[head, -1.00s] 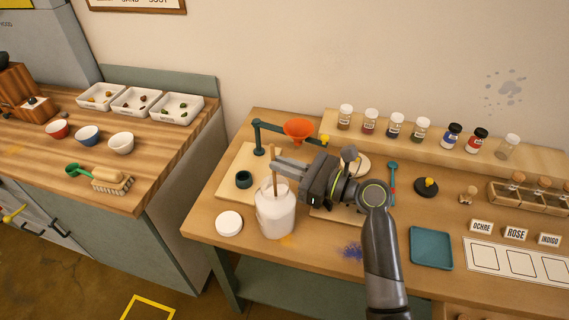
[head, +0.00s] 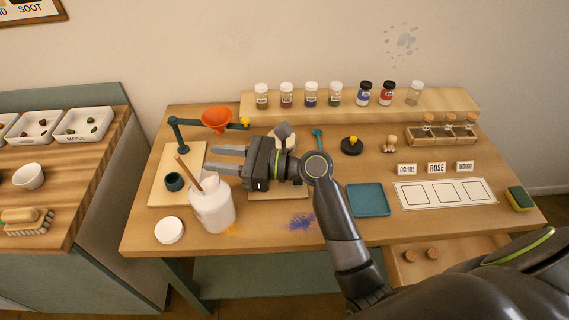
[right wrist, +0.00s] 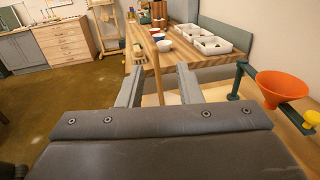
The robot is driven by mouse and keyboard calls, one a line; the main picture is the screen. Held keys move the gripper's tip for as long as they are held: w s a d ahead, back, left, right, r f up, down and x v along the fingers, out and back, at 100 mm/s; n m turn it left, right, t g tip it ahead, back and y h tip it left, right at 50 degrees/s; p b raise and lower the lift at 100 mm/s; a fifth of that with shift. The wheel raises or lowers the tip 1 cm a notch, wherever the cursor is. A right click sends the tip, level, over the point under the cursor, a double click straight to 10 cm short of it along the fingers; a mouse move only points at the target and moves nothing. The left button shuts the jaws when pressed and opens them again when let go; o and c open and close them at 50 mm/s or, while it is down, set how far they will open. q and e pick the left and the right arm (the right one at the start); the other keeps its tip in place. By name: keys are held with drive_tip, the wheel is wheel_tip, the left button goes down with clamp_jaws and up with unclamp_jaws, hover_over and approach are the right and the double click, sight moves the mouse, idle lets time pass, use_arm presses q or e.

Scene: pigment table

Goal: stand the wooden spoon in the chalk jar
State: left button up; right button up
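The wooden spoon (head: 188,174) stands in the white chalk jar (head: 213,208), its handle sticking out of the mouth and leaning left. Its lower end is hidden in the jar. The jar is upright near the table's front left. My right gripper (head: 217,160) is open and empty, just above and behind the jar, with its fingers pointing left. In the right wrist view the spoon handle (right wrist: 156,50) shows upright, beyond the gap between the parted fingers (right wrist: 158,85). My left gripper is not in view.
The white lid (head: 169,230) lies left of the jar. A dark green cup (head: 174,182) and a stand with an orange funnel (head: 216,119) are behind it. A blue tray (head: 369,199) and label cards lie to the right. Small jars line the back shelf (head: 350,103).

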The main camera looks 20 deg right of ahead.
drive_tip(key=b+v, duration=0.3)
drive_tip(key=v, duration=1.1)
drive_tip(key=shift+d, duration=0.25)
drive_tip(key=shift+s, duration=0.15)
